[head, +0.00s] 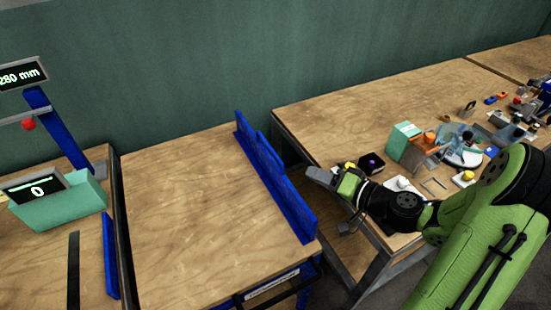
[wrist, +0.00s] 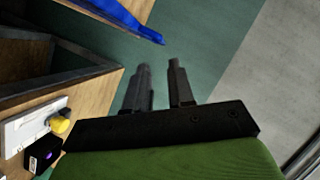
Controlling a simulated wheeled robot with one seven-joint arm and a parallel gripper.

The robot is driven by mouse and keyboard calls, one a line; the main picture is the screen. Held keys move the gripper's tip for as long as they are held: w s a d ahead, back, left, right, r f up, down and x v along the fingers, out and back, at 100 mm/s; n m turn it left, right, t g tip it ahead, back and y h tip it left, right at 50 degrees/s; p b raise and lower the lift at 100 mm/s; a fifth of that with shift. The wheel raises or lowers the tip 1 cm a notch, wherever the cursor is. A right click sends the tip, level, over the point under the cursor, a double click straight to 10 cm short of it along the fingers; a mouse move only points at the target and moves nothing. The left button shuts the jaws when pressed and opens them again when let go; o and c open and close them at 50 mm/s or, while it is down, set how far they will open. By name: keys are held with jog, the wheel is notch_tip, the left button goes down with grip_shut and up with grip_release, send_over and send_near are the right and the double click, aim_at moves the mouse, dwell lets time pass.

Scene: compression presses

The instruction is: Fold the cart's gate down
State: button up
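The cart (head: 200,220) has a flat wooden top. A blue gate (head: 272,178) stands upright along its right edge. Part of the blue gate also shows at the top of the wrist view (wrist: 128,20). My gripper (head: 312,174) is to the right of the gate, over the gap between the cart and the right-hand table. In the wrist view my gripper (wrist: 158,66) is open and empty, with its two dark fingers apart. The gate's end lies beyond the fingertips, and no contact shows.
The right-hand table (head: 330,108) carries a green box (head: 403,142), a dark box with a purple knob (head: 371,164) and several small parts. A display (head: 35,189) and a teal block (head: 75,205) stand at the left. The cart top is bare.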

aim_at(275, 153)
jog(key=x, duration=1.5)
jog(key=shift+w+r, duration=0.1)
jog(key=shift+w, duration=0.5)
jog(key=shift+c, duration=0.4)
grip_shut()
